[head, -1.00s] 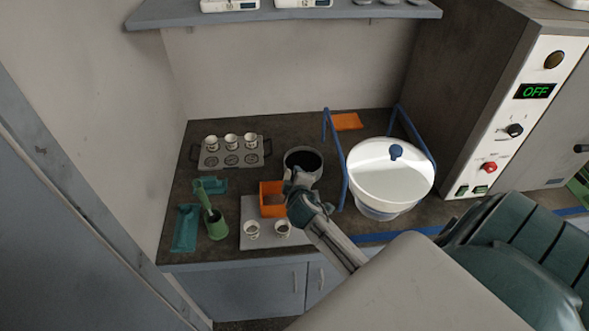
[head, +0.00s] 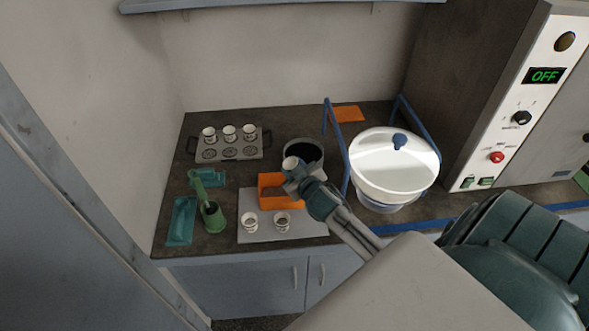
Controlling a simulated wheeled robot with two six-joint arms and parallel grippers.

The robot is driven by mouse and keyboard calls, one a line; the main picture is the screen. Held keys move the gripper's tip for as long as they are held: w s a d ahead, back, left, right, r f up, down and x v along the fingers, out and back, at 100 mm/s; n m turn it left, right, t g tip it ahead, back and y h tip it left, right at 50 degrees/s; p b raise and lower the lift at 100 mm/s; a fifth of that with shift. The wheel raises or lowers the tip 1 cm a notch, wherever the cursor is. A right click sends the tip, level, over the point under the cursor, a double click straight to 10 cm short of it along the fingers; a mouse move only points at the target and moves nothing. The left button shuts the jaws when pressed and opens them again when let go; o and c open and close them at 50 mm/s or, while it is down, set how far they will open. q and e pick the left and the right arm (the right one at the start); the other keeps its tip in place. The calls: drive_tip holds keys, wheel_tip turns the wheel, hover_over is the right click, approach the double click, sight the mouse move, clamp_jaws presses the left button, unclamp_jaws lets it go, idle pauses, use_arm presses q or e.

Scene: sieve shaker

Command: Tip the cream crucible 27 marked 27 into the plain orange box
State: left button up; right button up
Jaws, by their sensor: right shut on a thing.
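My right gripper (head: 292,172) is shut on a small cream crucible (head: 290,162), held above the right side of the plain orange box (head: 267,181). Its marking is too small to read, and I cannot tell whether anything is inside. The gripper and wrist hide the box's right part. Two more cream crucibles stand on the grey mat (head: 265,231) in front of the box, one at left (head: 250,221) and one at right (head: 282,221). My left gripper is not in view.
A dark-mouthed pot (head: 303,148) stands just behind the gripper. A white lidded bucket (head: 392,178) between blue rails is at right. A rack (head: 232,152) with three cups, green trays (head: 181,222) and a green holder (head: 213,217) are at left.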

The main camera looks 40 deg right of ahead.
drive_tip(key=shift+f, duration=0.1)
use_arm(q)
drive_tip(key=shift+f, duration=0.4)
use_arm(e)
drive_tip(key=shift+w+a+m, duration=0.1)
drive_tip(key=shift+m, duration=0.2)
drive_tip(key=shift+r, duration=0.2)
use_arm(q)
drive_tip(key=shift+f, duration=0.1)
use_arm(e)
drive_tip(key=m+b, duration=0.1)
drive_tip(key=b, duration=0.1)
drive_tip(key=m+t+b, duration=0.1)
drive_tip(key=b, duration=0.1)
drive_tip(key=shift+w+a+f+t+y, duration=0.1)
drive_tip(key=shift+w+a+t+y, duration=0.05)
drive_tip(key=shift+a+t+y, duration=0.2)
drive_tip(key=shift+m+b, duration=0.4)
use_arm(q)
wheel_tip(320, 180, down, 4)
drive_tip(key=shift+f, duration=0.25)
use_arm(e)
drive_tip(key=shift+r, duration=0.4)
